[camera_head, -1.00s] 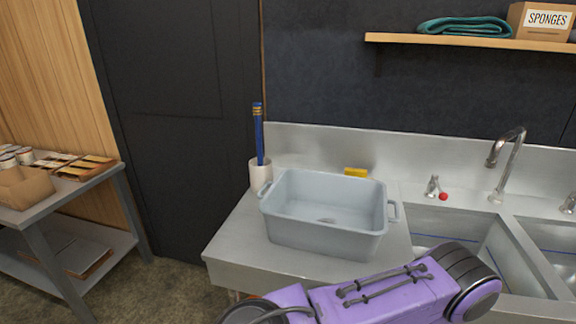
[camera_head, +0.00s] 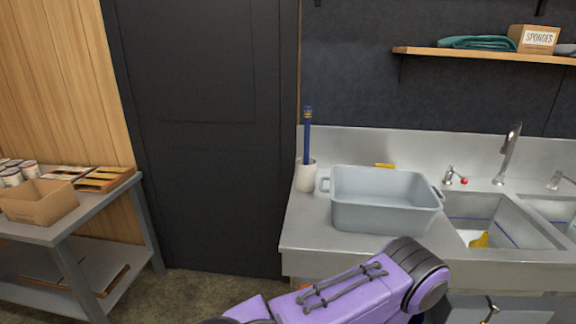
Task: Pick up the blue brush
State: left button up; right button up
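The blue brush (camera_head: 308,135) stands upright in a white cup (camera_head: 306,176) at the left back corner of the steel sink counter. Only its handle shows; its lower end is hidden inside the cup. A purple and black arm link of mine crosses the bottom of the view in front of the counter.
A grey tub (camera_head: 385,220) stands on the counter right of the cup. Sinks with taps (camera_head: 509,153) lie further right. A shelf (camera_head: 485,55) hangs above. A side table (camera_head: 45,233) with a cardboard box (camera_head: 38,203) stands at left.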

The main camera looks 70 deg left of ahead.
aim_at(307, 110)
jog(key=u, duration=1.5)
